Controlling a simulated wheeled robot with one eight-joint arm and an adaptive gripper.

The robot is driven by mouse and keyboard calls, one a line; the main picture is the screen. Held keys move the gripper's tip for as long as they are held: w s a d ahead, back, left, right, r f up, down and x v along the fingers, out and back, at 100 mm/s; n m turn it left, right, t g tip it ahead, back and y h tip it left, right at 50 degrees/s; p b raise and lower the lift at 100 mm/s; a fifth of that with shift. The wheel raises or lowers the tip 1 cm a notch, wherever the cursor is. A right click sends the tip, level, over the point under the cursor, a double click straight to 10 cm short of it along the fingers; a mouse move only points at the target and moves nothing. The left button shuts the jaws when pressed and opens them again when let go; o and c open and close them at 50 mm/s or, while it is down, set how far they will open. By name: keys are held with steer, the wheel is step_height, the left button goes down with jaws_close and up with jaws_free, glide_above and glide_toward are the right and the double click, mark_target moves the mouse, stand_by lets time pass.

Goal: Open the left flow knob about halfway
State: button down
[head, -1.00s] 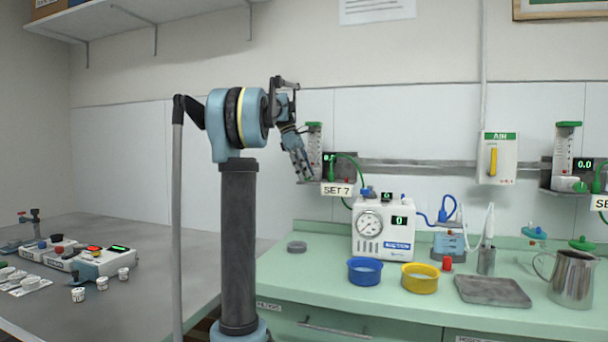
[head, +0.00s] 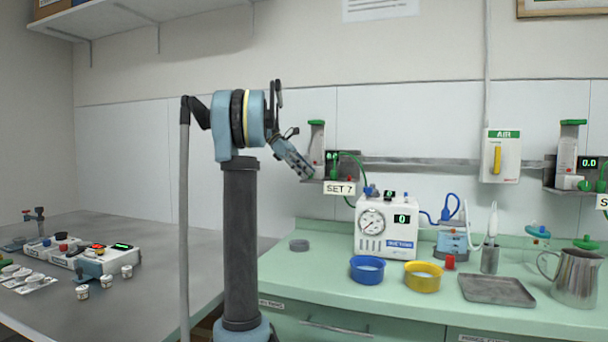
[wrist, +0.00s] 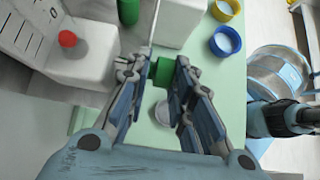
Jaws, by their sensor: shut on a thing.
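The left flowmeter (head: 316,145) stands on the wall rail above the SET 7 label (head: 339,188), with a clear tube and green cap. My gripper (head: 307,176) is at its lower left side, slanting down to the right. In the wrist view the fingers of my gripper (wrist: 161,68) are shut on the green flow knob (wrist: 162,74), which sits between their tips. The white flowmeter body (wrist: 85,55) with a red button (wrist: 67,39) is at upper left there. In the head view the gripper hides the knob, and the left readout is too small to read.
A green outlet connector (head: 333,165) with a hose is close beside the gripper. Below are a white suction unit (head: 386,228), a blue bowl (head: 367,269), a yellow bowl (head: 422,277) and a grey disc (head: 299,245). A second flowmeter (head: 570,150) is at far right.

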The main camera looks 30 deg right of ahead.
steer(key=shift+a, duration=0.2)
steer(key=c, duration=1.5)
jaws_free()
steer(key=v, duration=1.2)
steer(key=shift+w, duration=0.2)
